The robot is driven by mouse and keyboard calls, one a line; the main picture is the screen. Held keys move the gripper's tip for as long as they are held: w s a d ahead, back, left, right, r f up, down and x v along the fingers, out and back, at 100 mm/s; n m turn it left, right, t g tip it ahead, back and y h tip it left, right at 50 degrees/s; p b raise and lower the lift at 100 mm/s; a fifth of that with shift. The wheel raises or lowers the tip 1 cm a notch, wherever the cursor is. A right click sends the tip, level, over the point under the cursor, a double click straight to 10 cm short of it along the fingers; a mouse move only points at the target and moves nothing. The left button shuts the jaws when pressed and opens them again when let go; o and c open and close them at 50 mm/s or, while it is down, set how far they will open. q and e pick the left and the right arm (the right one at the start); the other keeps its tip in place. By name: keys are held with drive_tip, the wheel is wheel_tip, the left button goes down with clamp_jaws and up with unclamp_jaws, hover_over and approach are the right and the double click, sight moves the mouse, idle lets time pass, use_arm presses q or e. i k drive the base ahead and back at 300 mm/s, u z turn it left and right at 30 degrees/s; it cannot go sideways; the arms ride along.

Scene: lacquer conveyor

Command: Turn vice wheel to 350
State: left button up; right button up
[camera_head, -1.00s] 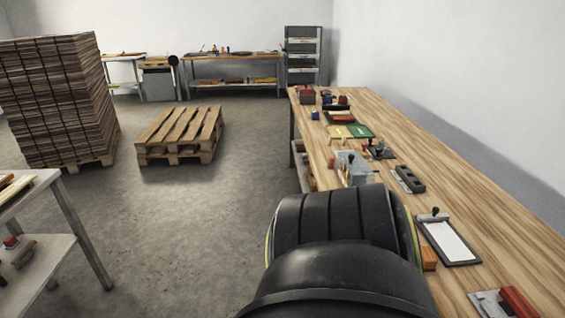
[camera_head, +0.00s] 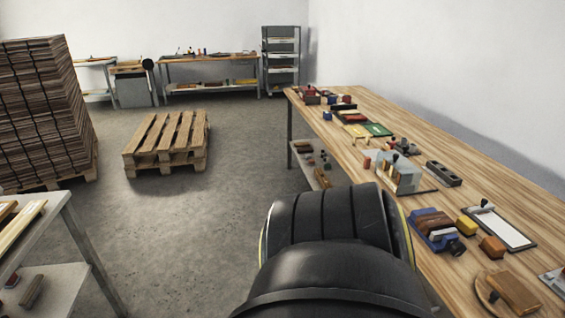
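No vice wheel can be made out for certain. A grey metal device (camera_head: 401,176) with small upright parts stands on the wooden workbench (camera_head: 463,138); it is too small to tell whether it is the vice or to read any scale on it. A large black rounded arm link of mine fills the lower middle and covers the bench's near left edge. Neither gripper shows.
On the bench lie a blue tray (camera_head: 421,238) with blocks, a clipboard (camera_head: 500,226), a dark holder (camera_head: 443,173) and a wooden block (camera_head: 513,292). A pallet (camera_head: 167,143) stands on open floor, left of the bench. A metal table (camera_head: 50,228) is at lower left.

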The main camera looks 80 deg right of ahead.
sight(457, 249)
drive_tip(key=z, duration=2.6)
drive_tip(key=i, duration=2.3)
drive_tip(key=z, duration=2.75)
